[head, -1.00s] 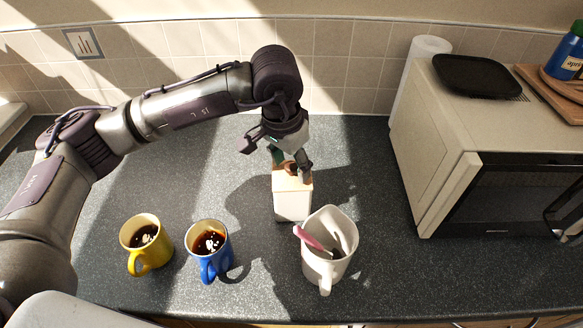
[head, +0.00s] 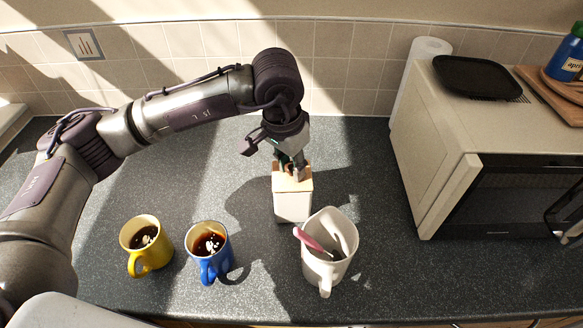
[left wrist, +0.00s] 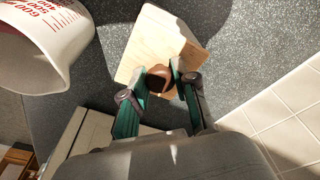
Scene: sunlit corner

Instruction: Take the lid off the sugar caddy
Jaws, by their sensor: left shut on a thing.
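The sugar caddy (head: 292,207) is a white box on the dark worktop, in the middle of the head view. Its pale wooden lid (head: 306,184) is on top; in the left wrist view the lid (left wrist: 152,42) fills the upper middle. I cannot tell whether there is a gap between lid and box. My left gripper (head: 291,173) points down from above and is shut on the lid's brown knob (left wrist: 158,79), with one finger on each side of it. The fingers partly hide the lid in the head view. My right gripper is not in view.
A white jug (head: 322,270) with utensils stands close in front of the caddy, to the right. A blue mug (head: 209,262) and a yellow mug (head: 145,258) of dark drink stand front left. A microwave (head: 440,150) is at right. The worktop left of the caddy is clear.

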